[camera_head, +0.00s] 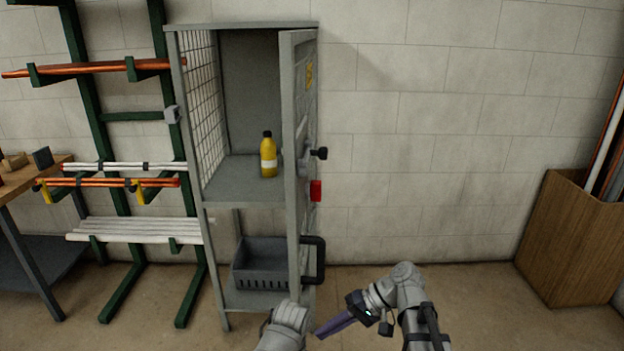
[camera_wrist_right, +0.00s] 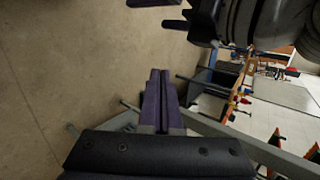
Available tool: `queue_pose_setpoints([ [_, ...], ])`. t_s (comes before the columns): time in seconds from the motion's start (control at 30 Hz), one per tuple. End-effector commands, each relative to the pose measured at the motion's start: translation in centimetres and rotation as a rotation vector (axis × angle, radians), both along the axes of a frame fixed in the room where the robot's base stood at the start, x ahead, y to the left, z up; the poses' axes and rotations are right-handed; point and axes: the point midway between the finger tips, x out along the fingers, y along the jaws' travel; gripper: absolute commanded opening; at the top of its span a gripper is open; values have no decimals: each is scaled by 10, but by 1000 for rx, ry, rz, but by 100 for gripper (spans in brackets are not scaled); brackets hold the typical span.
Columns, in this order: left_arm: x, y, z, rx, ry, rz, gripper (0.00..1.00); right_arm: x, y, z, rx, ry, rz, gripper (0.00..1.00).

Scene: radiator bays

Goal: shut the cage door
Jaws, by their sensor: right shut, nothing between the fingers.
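The cage door (camera_head: 303,110) stands open, seen almost edge-on at the right side of the cage (camera_head: 243,192). It carries a dark knob (camera_head: 320,153), a red part (camera_head: 315,191) and a black pull handle (camera_head: 318,260). My right gripper (camera_head: 327,331) is shut and empty, low in front of the door's lower end and apart from the handle. Its closed fingers also show in the right wrist view (camera_wrist_right: 159,88). In that view two dark fingers of my left gripper (camera_wrist_right: 168,14) stand apart at the top; in the head view only a grey part of that arm shows.
A yellow bottle (camera_head: 268,157) stands on the cage's shelf, and a dark crate (camera_head: 260,266) sits below. A green rack (camera_head: 132,200) with pipes and a workbench (camera_head: 25,180) are at left. A wooden bin (camera_head: 565,245) stands at right. Floor between door and bin is clear.

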Motion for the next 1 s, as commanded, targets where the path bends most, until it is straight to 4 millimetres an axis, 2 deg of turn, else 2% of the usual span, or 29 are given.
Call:
queue_pose_setpoints([
  [0.03,0,0,37,0,0,1,100,14,-10,50,76,-2,-32,0],
  [0.1,0,0,59,-1,1,2,100,27,-20,93,186,-10,-66,0],
  [0.2,0,0,89,-1,1,3,100,43,-40,153,333,-30,-111,0],
  [0.3,0,0,113,-1,1,4,100,54,-62,203,459,-56,-146,0],
  [0.4,-1,0,129,-1,1,5,100,62,-81,241,556,-83,-171,0],
  [0.53,-1,0,140,-2,2,6,100,67,-98,269,634,-106,-189,0],
  [0.7,-1,0,142,-2,2,6,100,67,-104,278,666,-118,-195,0],
  [0.87,0,0,141,-2,2,6,100,67,-99,277,666,-117,-194,0],
  [1.0,0,0,141,-2,2,6,100,68,-81,277,666,-116,-191,0],
])
